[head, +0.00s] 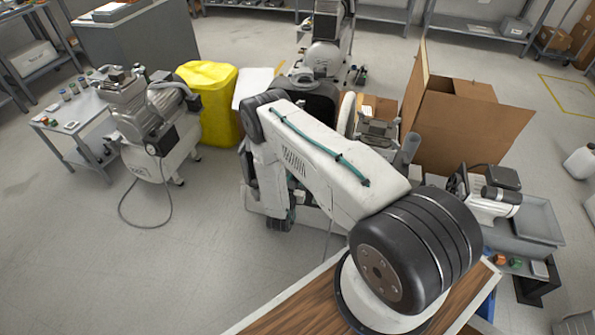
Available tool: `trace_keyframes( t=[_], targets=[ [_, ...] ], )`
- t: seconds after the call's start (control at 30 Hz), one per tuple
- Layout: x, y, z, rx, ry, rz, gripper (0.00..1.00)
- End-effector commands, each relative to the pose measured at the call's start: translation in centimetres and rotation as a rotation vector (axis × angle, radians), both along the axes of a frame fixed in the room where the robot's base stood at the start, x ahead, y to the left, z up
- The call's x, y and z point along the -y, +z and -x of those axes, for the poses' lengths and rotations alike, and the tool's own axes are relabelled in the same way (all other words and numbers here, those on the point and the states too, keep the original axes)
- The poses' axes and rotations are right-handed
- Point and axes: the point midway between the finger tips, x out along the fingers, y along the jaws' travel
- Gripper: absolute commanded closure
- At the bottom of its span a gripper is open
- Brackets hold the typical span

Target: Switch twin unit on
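A white compressor (160,150) stands on the floor at the left, with what look like two grey motor heads side by side on top. It may be the twin unit, but no label is readable. A round dark gauge or knob (151,149) is on its front, and a cable loops onto the floor below. I cannot make out a switch or its position. Another compressor (325,55) stands at the back centre, partly hidden by my arm. My arm spans the middle of the head view, apart from the left compressor. My gripper's fingers cannot be seen.
A yellow covered bin (208,100) stands right beside the left compressor. A small grey table (75,150) is at its left. An open cardboard box (460,120) and a grey bench with a motor unit (490,200) are at the right. The floor at the front left is clear.

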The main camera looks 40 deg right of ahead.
Motion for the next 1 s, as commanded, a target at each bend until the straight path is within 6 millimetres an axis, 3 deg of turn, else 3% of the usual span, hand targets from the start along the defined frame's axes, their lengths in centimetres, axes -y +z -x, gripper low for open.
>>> trace_keyframes(
  t=[0.2, 0.57, 0.7, 1.0],
  targets=[
    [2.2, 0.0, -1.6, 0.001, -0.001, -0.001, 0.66],
    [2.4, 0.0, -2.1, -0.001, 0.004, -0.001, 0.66],
    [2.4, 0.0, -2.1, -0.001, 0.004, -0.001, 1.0],
    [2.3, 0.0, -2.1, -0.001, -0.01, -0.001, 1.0]
  ],
)
